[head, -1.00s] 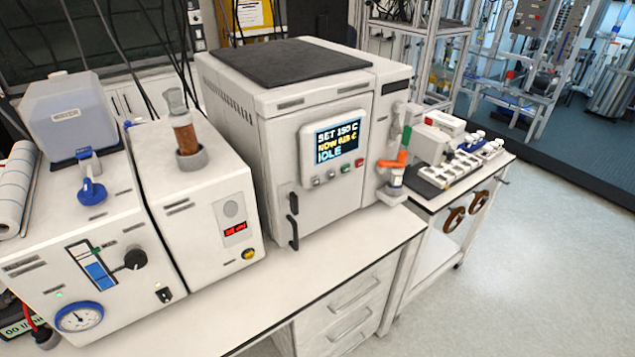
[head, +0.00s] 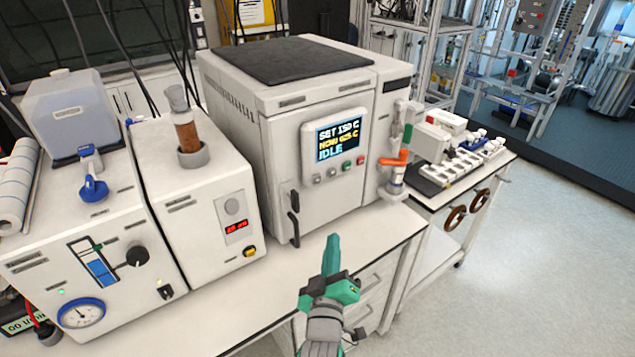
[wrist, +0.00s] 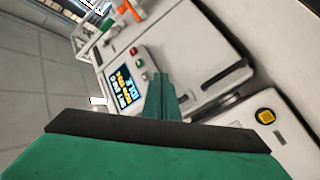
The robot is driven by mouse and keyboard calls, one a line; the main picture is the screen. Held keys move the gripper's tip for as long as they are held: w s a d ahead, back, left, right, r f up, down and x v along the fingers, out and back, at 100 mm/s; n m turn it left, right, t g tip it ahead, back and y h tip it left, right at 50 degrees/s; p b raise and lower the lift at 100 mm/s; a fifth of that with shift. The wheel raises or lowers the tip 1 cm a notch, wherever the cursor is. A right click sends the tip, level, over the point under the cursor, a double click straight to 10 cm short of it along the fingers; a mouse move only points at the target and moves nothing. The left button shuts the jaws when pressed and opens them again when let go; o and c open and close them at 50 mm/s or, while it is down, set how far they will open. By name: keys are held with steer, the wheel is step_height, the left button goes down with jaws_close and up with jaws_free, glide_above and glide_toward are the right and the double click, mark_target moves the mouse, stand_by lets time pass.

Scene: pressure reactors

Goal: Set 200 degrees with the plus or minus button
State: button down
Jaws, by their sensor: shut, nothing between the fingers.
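The white oven-like reactor cabinet (head: 325,185) stands on the bench. Its control panel (head: 336,147) has a display (head: 338,139) reading SET 150 C, NOW 025 C and IDLE. Below the display is a row of small buttons (head: 333,172): greyish ones at left, a green and a red one at right. My green gripper (head: 333,243) is shut and empty, in front of and below the panel, apart from it. In the wrist view the closed fingers (wrist: 162,92) point toward the cabinet, with the display (wrist: 122,83) tilted to their left. The fingers hide part of the button row there.
A black door handle (head: 294,218) sticks out at the cabinet's lower left. An orange-handled valve (head: 396,160) stands at its right side. A white instrument (head: 205,190) with a red readout is at left. The bench front (head: 250,300) is clear.

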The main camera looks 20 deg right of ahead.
steer(key=w+d+r+h, duration=0.1)
steer(key=w+d+r, duration=0.1)
steer(key=d+r, duration=0.2)
step_height(320, 180, up, 3)
steer(key=shift+w+r+h, duration=0.1)
steer(key=shift+w+h, duration=0.2)
steer(key=shift+w, duration=0.05)
glide_toward(317, 180)
steer(key=w+d, duration=0.4)
steer(key=shift+d+r, duration=0.3)
steer(key=shift+d, duration=0.1)
steer(key=shift+w, duration=0.15)
stand_by(1.6)
steer(key=shift+w+a, duration=0.15)
steer(key=shift+w, duration=0.15)
steer(key=shift+w+a, duration=0.1)
steer(key=shift+w, duration=0.25)
stand_by(0.6)
stand_by(0.4)
steer(key=shift+s+d, duration=0.25)
steer(key=shift+s, duration=0.5)
